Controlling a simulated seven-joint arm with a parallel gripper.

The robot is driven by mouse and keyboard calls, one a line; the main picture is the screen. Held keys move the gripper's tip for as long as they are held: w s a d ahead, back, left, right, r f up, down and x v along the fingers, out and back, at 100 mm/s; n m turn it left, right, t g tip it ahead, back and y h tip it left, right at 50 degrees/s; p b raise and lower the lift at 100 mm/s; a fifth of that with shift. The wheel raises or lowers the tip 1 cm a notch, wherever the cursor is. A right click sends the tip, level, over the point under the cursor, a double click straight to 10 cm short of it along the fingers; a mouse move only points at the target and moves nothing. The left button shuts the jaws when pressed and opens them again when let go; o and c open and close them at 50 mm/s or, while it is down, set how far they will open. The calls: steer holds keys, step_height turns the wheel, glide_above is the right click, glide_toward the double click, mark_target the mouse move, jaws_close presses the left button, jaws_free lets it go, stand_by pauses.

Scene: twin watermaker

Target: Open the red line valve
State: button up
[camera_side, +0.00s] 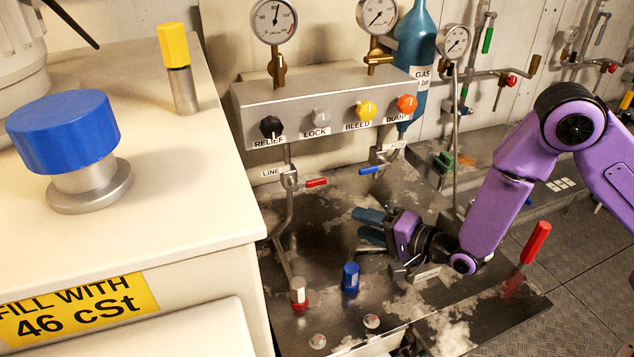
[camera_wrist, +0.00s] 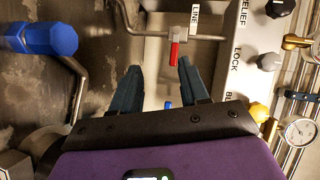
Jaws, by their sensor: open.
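The red line valve handle (camera_side: 317,182) sticks out to the right from the valve body on a vertical pipe, beside the LINE label (camera_side: 270,172). In the wrist view the red handle (camera_wrist: 174,54) lies crosswise to its pipe (camera_wrist: 150,32). My gripper (camera_side: 364,226) is open and empty, below and to the right of the handle in the side view and apart from it. In the wrist view the handle's tip appears between the fingertips of my gripper (camera_wrist: 159,66), nearer the right finger and beyond it.
A blue valve handle (camera_side: 369,171) sits to the right of the red one. Above is a manifold box (camera_side: 318,99) with several knobs. A blue cap (camera_side: 351,277) and a red-and-white cap (camera_side: 298,292) stand below. A tall red lever (camera_side: 535,243) stands at right.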

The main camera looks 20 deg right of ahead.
mark_target(319, 183)
steer(key=w+a+m+t, duration=0.1)
steer(key=w, duration=0.5)
steer(key=w+a+m+t, duration=0.1)
steer(key=w, duration=0.5)
steer(key=w+a+f+m+t, duration=0.1)
steer(key=w+a, duration=0.1)
steer(key=w, duration=0.4)
jaws_close()
